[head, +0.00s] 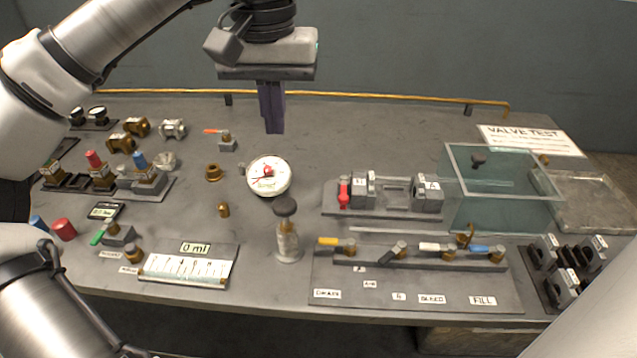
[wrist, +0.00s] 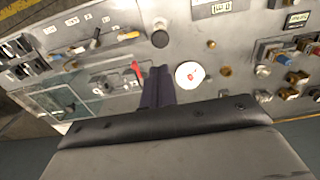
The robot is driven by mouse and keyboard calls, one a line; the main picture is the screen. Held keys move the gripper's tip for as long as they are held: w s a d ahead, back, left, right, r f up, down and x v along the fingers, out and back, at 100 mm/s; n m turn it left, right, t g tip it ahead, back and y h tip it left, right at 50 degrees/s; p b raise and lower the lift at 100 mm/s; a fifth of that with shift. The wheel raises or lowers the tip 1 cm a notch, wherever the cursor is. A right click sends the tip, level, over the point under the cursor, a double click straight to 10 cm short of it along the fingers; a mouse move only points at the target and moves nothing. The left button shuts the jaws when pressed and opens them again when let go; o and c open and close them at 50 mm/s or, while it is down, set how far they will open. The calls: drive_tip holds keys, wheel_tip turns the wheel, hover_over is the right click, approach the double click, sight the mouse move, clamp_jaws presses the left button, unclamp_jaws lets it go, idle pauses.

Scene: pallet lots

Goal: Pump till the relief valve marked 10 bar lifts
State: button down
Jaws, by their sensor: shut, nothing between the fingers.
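My gripper (head: 273,128) is shut and empty, pointing down above the back middle of the bench. Its dark fingers also show in the wrist view (wrist: 158,85). A round white gauge (head: 268,178) with a red mark stands in front of and below it; it also shows in the wrist view (wrist: 188,75). A pale cylinder with a dark round knob (head: 286,208), possibly the pump, stands nearer the front. Brass valves with a red cap (head: 94,158) and a blue cap (head: 139,160) stand at left. No 10 bar marking is readable.
A valve panel (head: 415,285) with coloured levers lies front right. A clear tank (head: 500,205) and a tray (head: 590,200) stand at right. Loose brass fittings (head: 213,172) lie left of the gauge.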

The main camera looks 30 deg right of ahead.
sight(283, 206)
drive_tip(key=shift+w+a, duration=0.1)
idle(0.3)
wheel_tip(283, 206, down, 14)
drive_tip(key=shift+p, duration=1)
wheel_tip(283, 206, down, 4)
drive_tip(key=b, duration=0.3)
drive_tip(key=shift+r+b, duration=0.15)
drive_tip(key=shift+b, duration=0.2)
drive_tip(key=shift+r, duration=0.1)
